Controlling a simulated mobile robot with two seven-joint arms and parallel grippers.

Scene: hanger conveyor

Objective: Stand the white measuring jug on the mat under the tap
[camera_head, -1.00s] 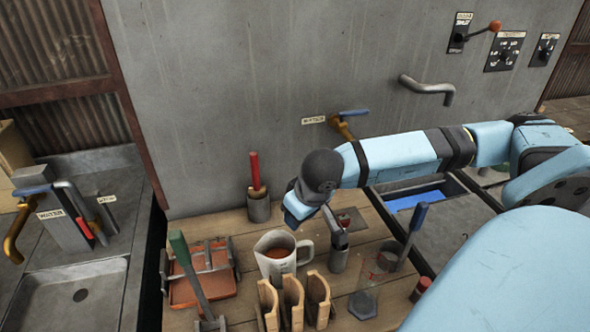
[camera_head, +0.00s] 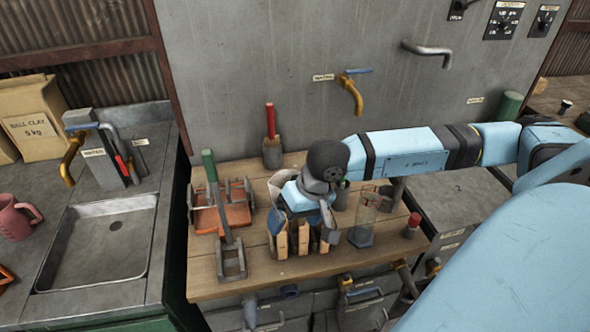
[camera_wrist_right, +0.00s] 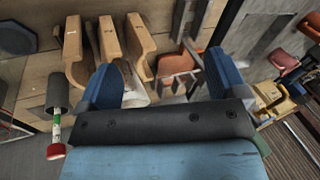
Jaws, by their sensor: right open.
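The white measuring jug (camera_head: 279,184) stands on the wooden bench in the head view, mostly hidden behind my right gripper (camera_head: 304,218). A pale piece, probably the jug (camera_wrist_right: 136,92), shows between the blue fingers of my right gripper (camera_wrist_right: 163,84) in the right wrist view. The gripper is open and points down by the jug; I cannot tell whether it touches it. A brass tap (camera_head: 353,94) with a blue lever sticks out of the wall behind. I cannot make out the mat now. My left gripper is not in view.
Wooden holders (camera_head: 281,243) stand close in front of the jug. A sink (camera_head: 95,240) lies further left.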

